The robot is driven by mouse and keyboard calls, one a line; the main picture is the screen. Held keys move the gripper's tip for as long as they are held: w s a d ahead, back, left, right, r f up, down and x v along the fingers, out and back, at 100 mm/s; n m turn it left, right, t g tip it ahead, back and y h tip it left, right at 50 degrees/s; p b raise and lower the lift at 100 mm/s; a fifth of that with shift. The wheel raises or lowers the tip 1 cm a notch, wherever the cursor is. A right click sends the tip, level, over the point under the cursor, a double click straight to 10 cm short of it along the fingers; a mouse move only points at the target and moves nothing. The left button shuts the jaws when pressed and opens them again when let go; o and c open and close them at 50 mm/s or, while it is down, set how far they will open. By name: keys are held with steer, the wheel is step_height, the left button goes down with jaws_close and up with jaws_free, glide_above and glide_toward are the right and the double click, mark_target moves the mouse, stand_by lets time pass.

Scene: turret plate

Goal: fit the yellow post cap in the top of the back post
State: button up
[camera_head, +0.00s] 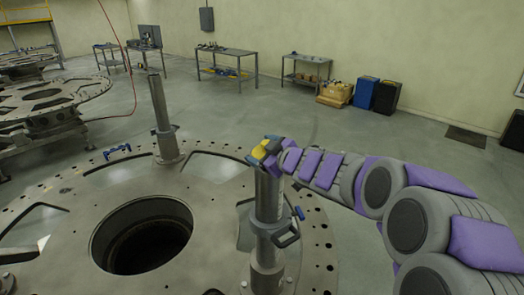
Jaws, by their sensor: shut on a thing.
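The yellow post cap (261,150) is held in my gripper (264,153), which is shut on it. Cap and gripper are at the top of the nearer metal post (268,200), which stands upright on the turret plate (200,235). The gripper hides part of the cap and the post's top, so I cannot tell whether the cap is inside the post or just above it. A second upright metal post (161,115) stands farther off to the left, with no yellow on its top.
A black handle (287,238) sticks out beside the nearer post. The plate has a large round hole (143,235) to its left. A blue handle (117,151) lies near the plate's far edge. Workbenches (228,63) and bins (366,92) stand well back by the wall.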

steer(key=shift+s+a, duration=0.1)
steer(key=shift+s, duration=0.05)
steer(key=shift+f, duration=0.45)
stand_by(0.6)
steer(key=shift+r+p, duration=0.85)
steer(key=shift+p, duration=0.15)
stand_by(0.7)
steer(key=shift+f+b, duration=0.65)
steer(key=shift+f, duration=0.2)
stand_by(0.5)
steer(key=o, duration=1.4)
